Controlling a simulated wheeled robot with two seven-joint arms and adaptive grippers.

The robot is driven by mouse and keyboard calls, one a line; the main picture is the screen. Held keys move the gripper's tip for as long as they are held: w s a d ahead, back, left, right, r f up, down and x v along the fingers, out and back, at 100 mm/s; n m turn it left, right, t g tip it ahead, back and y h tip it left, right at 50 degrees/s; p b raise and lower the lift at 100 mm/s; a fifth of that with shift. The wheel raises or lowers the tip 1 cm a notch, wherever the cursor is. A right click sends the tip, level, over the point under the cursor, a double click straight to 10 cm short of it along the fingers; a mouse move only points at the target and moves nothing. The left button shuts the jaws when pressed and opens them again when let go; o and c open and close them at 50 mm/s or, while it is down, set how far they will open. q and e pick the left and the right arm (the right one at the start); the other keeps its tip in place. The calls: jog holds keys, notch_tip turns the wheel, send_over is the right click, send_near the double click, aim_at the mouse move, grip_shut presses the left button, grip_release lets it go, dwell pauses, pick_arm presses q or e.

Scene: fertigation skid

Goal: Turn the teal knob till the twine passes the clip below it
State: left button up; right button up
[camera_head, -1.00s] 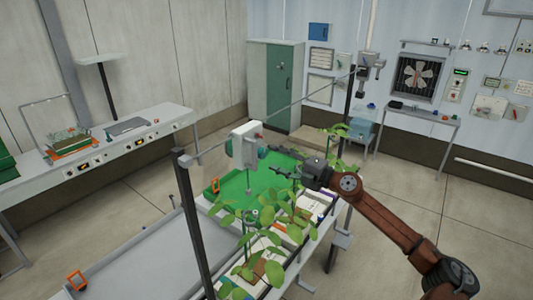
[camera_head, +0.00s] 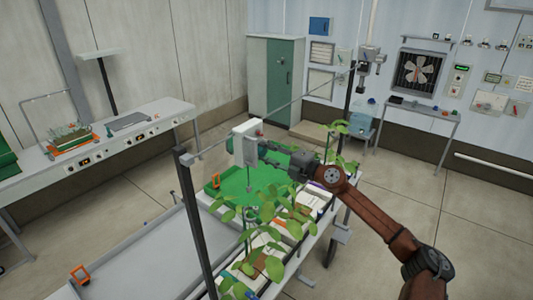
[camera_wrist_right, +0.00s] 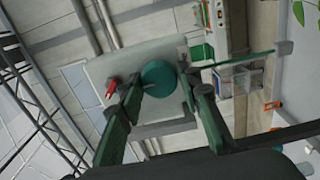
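The teal knob (camera_wrist_right: 159,78) sits on the face of a pale box (camera_wrist_right: 110,68) in the right wrist view. The same white box (camera_head: 244,145) hangs from an overhead rail in the head view, where my gripper largely covers the knob. My right gripper (camera_head: 268,152) is at the box's right side. In the wrist view its open fingers (camera_wrist_right: 160,88) are spread on either side of the knob; I cannot tell whether they touch it. A thin twine (camera_head: 249,177) hangs below the box toward the plants. The clip is too small to make out surely. My left gripper is out of view.
Leafy plants (camera_head: 265,225) stand in a trough below my right arm. A dark post (camera_head: 194,220) rises left of the box and carries the rail (camera_head: 300,97). A red part (camera_wrist_right: 111,87) juts from the box beside the knob.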

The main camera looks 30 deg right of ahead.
jog(key=c, duration=0.6)
jog(key=n+b, duration=0.5)
jog(key=n, duration=0.1)
jog(key=shift+f, duration=0.2)
jog(key=n+b, duration=0.5)
jog(key=n, duration=0.1)
jog(key=n+b, duration=0.5)
jog(key=n, duration=0.1)
jog(key=shift+n, duration=0.3)
jog(key=n+b, duration=0.2)
jog(key=shift+n, duration=0.3)
jog(key=shift+n+b, duration=0.95)
jog(key=shift+n, duration=0.75)
jog(key=shift+r, duration=0.1)
